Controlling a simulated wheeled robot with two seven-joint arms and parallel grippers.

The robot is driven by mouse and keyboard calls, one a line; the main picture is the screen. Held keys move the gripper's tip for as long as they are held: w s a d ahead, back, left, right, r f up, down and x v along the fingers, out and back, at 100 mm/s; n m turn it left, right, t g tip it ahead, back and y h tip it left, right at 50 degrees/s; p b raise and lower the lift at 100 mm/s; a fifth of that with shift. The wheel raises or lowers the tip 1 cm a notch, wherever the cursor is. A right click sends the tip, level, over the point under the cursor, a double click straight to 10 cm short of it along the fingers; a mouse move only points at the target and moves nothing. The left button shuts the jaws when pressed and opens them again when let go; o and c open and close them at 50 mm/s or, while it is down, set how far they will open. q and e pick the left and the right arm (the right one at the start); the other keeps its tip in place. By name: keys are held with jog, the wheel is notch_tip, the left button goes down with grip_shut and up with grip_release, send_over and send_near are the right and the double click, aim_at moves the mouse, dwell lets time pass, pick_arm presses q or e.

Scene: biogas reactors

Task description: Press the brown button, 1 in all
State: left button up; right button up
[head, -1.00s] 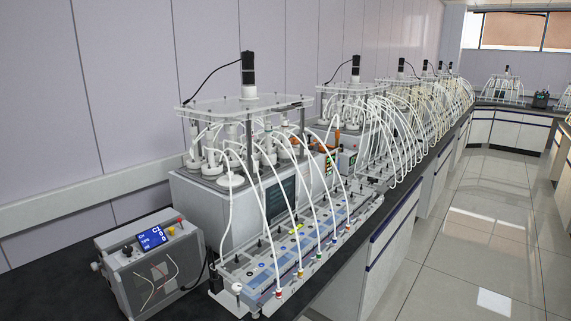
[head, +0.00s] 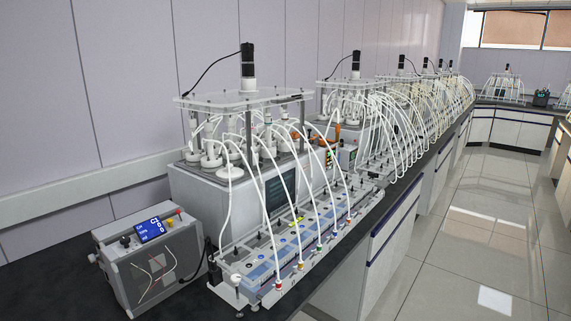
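I cannot make out a clearly brown button at this size. A grey control box (head: 150,260) with a lit blue display (head: 150,230) stands at the lower left of the bench; small red and yellow controls (head: 173,219) sit on its top right edge. A long white-and-blue panel unit (head: 290,245) lies along the bench's front edge, with small round dark and coloured spots and coloured tube fittings along it. Neither gripper is in view.
A reactor unit (head: 225,190) with a clear top plate, black motor and white tubes stands behind the panel. More such units line the dark bench (head: 60,285) to the back. The tiled floor (head: 480,240) on the right is clear.

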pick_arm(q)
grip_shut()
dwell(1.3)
